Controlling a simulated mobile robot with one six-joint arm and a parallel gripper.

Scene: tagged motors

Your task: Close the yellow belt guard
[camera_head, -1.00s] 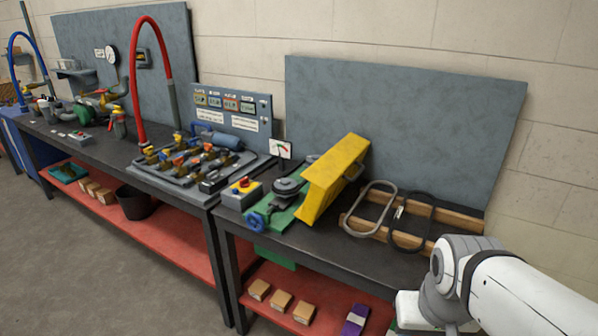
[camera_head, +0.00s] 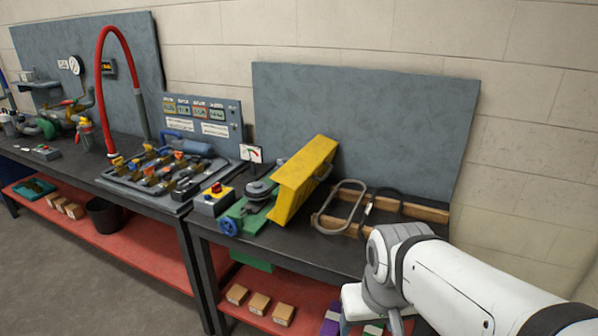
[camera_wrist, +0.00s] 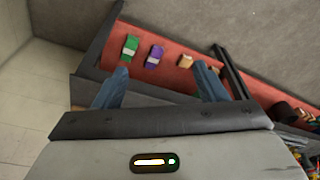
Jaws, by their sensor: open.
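The yellow belt guard (camera_head: 303,178) stands tilted up on the green motor base (camera_head: 246,214) on the right-hand bench. Its pulley parts (camera_head: 262,188) show uncovered at its left side. A small handle shows on the guard's right face. My gripper (camera_wrist: 160,88) shows in the wrist view with its two blue fingers apart and nothing between them. It points down toward the red lower shelf. In the head view my arm is at the lower right, apart from the guard, and the fingers are out of sight there.
A red-and-yellow button box (camera_head: 213,199) stands left of the motor. Belts (camera_head: 341,207) lie on wooden strips to the right of the guard. A grey board (camera_head: 360,120) stands behind. The red lower shelf (camera_wrist: 176,67) holds several small boxes.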

